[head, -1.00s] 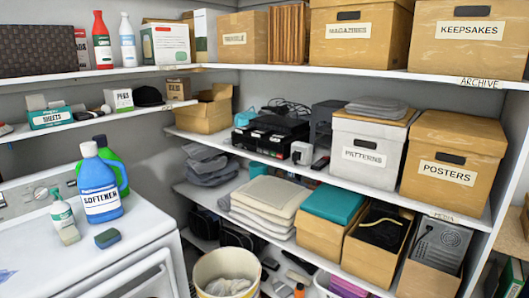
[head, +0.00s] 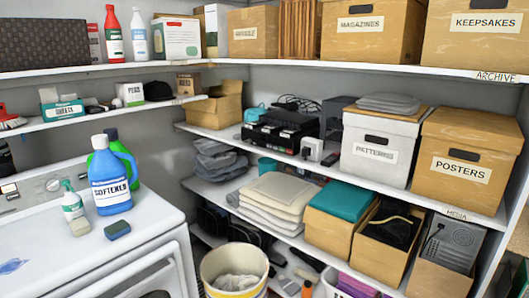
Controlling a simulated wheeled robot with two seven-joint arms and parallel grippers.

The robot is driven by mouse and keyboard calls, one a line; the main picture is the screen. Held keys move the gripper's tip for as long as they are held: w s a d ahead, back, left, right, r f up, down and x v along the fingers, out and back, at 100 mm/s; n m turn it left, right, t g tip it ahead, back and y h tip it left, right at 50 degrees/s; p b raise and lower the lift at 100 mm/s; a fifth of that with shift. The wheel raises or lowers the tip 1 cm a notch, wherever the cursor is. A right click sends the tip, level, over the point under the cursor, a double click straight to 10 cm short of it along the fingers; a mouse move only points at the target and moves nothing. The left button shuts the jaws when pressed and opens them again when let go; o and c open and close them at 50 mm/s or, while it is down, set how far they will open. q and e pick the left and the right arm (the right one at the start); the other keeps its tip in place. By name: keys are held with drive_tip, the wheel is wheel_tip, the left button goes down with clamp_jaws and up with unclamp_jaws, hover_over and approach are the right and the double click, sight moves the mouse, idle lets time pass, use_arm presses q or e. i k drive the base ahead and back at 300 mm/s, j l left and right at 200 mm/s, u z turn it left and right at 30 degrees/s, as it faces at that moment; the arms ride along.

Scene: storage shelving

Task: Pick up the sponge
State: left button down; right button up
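A small sponge (head: 117,230), dark blue with a greenish side, lies on the white top of the washing machine (head: 160,218) near its front edge, in the left of the head view. It stands apart, in front of a large blue softener bottle (head: 112,188) and to the right of a small spray bottle (head: 73,203) with a green trigger. A pale block (head: 80,227) sits by the spray bottle's base. Neither of my grippers shows in the view.
A green bottle (head: 103,142) stands behind the softener. A bin (head: 234,270) holding pale cloth stands right of the machine. Shelves at the back and right carry boxes, such as the posters box (head: 462,170), and folded towels (head: 270,200). The machine's front right top is clear.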

sight(80, 226)
drive_tip(key=u, duration=1.35)
drive_tip(key=i+l+u, duration=0.1)
drive_tip(key=i+u, duration=0.35)
drive_tip(key=i, duration=0.1)
